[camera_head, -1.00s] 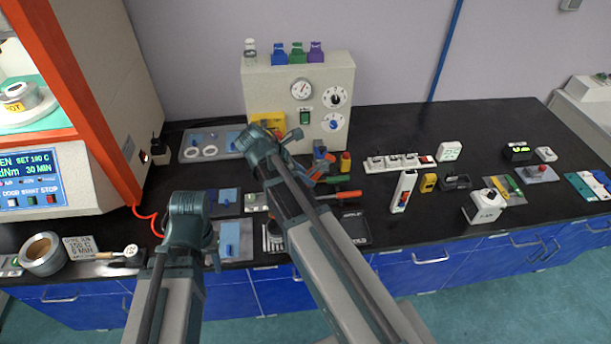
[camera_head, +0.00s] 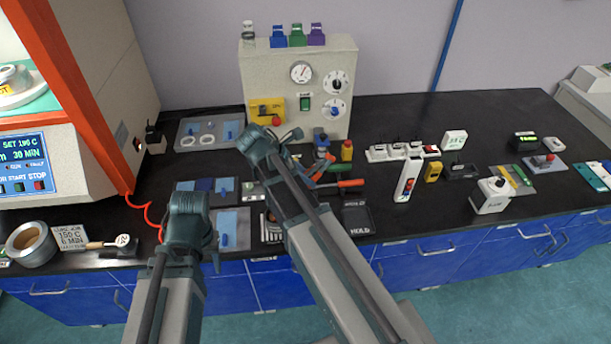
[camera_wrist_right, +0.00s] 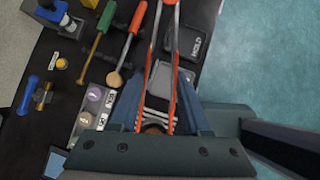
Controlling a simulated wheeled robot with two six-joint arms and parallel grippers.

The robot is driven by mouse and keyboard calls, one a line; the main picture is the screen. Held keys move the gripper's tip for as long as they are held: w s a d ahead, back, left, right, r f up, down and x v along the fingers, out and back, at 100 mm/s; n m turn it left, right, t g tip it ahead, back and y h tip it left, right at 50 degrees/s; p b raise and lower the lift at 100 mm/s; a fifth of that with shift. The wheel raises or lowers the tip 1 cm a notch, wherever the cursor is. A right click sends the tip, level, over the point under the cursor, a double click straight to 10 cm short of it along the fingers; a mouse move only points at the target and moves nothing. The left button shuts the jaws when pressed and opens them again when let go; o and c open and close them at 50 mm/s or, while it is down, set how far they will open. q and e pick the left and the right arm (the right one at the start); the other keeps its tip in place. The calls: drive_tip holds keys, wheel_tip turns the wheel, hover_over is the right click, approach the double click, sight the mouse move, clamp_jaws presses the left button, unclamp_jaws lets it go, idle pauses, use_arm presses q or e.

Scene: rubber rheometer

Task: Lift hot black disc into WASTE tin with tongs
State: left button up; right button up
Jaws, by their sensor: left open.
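In the right wrist view, the red-orange tongs (camera_wrist_right: 169,62) run between the two blue fingers of my right gripper (camera_wrist_right: 160,105). I cannot tell whether the fingers press on them. In the head view the tongs (camera_head: 319,168) show partly beside my right arm, which hides that gripper's fingers. My left gripper (camera_head: 205,238) is open above the front left of the bench, its fingers mostly hidden. No black disc can be made out. A round silver tin-like ring (camera_head: 31,243) stands at the far left front; I read no WASTE label on it.
The instrument with a blue screen (camera_head: 22,160) stands at the left, with a ring-shaped metal part (camera_head: 12,76) on its shelf. A gauge box (camera_head: 300,85) stands at the back. A dark tray marked HOLD (camera_head: 358,220) lies right of my right arm. Red-handled and green-handled tools (camera_head: 350,183) lie near the tongs.

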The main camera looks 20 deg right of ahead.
idle(0.5)
wheel_tip(320, 180, up, 10)
drive_tip(key=p, duration=1)
